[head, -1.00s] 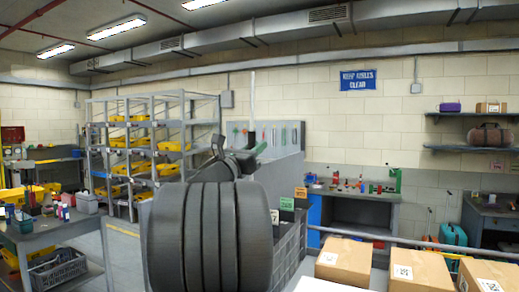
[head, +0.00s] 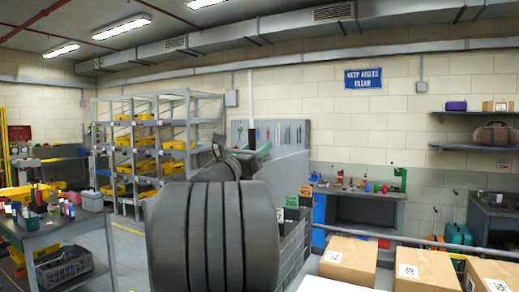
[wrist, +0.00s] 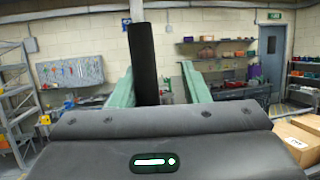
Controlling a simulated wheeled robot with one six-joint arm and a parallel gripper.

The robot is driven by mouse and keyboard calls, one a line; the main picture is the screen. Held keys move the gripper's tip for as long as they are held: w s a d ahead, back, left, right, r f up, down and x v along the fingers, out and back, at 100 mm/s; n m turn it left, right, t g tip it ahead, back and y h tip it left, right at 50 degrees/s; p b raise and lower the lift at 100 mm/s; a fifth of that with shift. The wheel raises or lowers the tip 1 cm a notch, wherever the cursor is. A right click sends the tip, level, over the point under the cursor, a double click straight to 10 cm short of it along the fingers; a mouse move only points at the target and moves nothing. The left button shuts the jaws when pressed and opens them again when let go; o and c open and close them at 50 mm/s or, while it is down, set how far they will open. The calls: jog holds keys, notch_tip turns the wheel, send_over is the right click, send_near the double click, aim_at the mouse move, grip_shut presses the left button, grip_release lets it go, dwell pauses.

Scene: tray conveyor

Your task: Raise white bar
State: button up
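The white bar (head: 250,95) stands upright in the head view, with a dark sleeve at its lower part. In the wrist view the dark sleeve (wrist: 143,65) rises between my green fingers, with white (wrist: 136,10) above it. My gripper (wrist: 158,72) is open, with the fingers spread to either side of the sleeve as seen. The sleeve overlaps the left finger and a gap shows to the right finger. I cannot tell whether they touch. In the head view my gripper (head: 258,152) is partly hidden behind my arm, as is the bar's lower end.
A grey panel with hanging tools (head: 270,133) stands behind the bar. Cardboard boxes (head: 348,260) line the front right, beside a rail. A shelf rack with yellow bins (head: 145,150) stands at the left, and a cart (head: 50,235) in front of it.

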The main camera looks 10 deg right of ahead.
jog(key=b+v, duration=0.1)
jog(key=v, duration=0.5)
jog(key=shift+s+b, duration=0.2)
jog(key=shift+b, duration=0.2)
